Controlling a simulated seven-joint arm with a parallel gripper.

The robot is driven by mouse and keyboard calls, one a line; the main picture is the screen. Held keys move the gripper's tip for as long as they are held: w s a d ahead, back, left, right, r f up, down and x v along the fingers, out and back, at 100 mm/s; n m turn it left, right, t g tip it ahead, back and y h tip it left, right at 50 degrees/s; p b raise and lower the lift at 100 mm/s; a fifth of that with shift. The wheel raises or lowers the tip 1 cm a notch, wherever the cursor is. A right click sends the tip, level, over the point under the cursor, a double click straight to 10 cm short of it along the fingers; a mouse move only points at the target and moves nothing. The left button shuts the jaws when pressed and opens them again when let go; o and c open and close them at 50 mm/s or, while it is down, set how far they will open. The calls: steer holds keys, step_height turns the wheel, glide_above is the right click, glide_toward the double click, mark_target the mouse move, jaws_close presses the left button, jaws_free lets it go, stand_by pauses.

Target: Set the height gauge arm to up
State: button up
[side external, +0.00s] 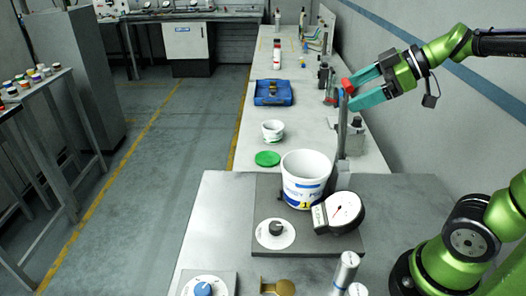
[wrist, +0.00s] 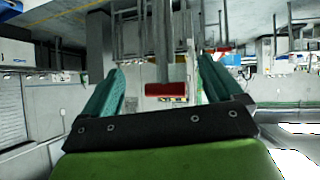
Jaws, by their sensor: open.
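The height gauge arm, a long grey bar (side external: 343,135) with a red tip (side external: 347,86), stands nearly upright behind the white dial gauge (side external: 343,209). My gripper (side external: 353,90) is at the top of the bar, its teal fingers open and spread either side of the red tip. In the wrist view the red tip (wrist: 165,90) lies between the open fingers (wrist: 160,68), with a gap on both sides. The grey bar (wrist: 162,45) runs from it toward the top of that picture. The lower end of the bar is partly hidden by the gauge and bucket.
A white bucket (side external: 305,172) stands left of the dial gauge on a dark plate (side external: 255,205). A knob on a white disc (side external: 275,231) is in front. A green lid (side external: 267,158), a white cup (side external: 273,130) and a blue tray (side external: 272,101) lie on the bench beyond.

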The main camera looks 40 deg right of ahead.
steer(key=v, duration=1.7)
steer(key=shift+c, duration=0.3)
